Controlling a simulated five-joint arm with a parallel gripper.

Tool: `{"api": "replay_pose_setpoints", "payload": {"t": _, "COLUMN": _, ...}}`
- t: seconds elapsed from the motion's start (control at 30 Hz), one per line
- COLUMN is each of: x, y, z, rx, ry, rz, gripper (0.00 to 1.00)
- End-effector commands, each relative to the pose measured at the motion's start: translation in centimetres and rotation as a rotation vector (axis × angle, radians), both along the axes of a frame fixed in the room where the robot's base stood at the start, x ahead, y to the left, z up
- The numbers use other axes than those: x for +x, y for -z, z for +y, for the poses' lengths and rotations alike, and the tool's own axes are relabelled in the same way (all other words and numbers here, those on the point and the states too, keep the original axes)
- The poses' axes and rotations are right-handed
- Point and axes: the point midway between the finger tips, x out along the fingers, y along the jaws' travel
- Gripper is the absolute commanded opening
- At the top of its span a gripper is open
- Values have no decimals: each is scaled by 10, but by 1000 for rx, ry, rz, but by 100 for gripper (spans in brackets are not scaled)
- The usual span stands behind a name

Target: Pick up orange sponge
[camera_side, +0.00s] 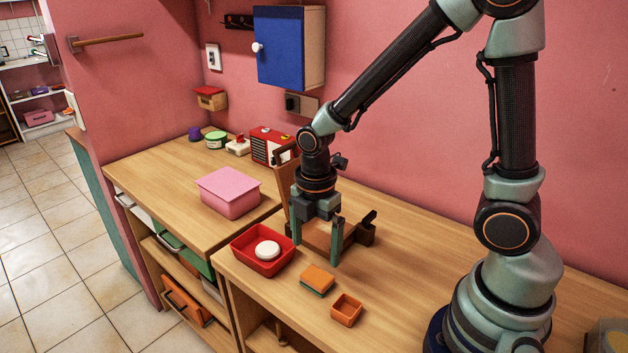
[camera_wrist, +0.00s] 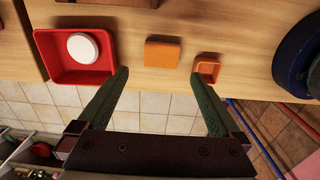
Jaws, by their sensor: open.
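The orange sponge (camera_side: 317,278) lies flat on the wooden counter, with a teal underside showing at its edge. It also shows in the wrist view (camera_wrist: 162,53) as an orange square, ahead of the gap between my fingers. My gripper (camera_side: 317,252) is open and empty, pointing down above the counter, behind the sponge in the side view. The fingers also show in the wrist view (camera_wrist: 160,92), spread wide. Nothing hides the sponge's top.
A red tray (camera_side: 243,240) holding a white round object (camera_side: 267,250) stands left of the sponge. A small orange open box (camera_side: 346,309) stands to its right, near the counter's front edge. A pink lidded box (camera_side: 229,193) stands farther left. Wooden items stand behind my gripper.

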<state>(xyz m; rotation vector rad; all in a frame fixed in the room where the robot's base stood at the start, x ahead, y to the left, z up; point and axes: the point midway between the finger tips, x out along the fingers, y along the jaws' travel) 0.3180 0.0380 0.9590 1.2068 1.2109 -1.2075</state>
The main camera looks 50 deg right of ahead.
Motion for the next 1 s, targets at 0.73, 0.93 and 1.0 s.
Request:
{"api": "replay_pose_setpoints", "payload": {"t": 0.73, "x": -3, "y": 76, "z": 1, "rx": 0, "ry": 3, "rz": 4, "gripper": 100}}
{"api": "replay_pose_setpoints", "payload": {"t": 0.93, "x": -2, "y": 84, "z": 1, "rx": 0, "ry": 3, "rz": -1, "gripper": 100}}
{"api": "replay_pose_setpoints", "payload": {"t": 1.0, "x": -2, "y": 84, "z": 1, "rx": 0, "ry": 3, "rz": -1, "gripper": 100}}
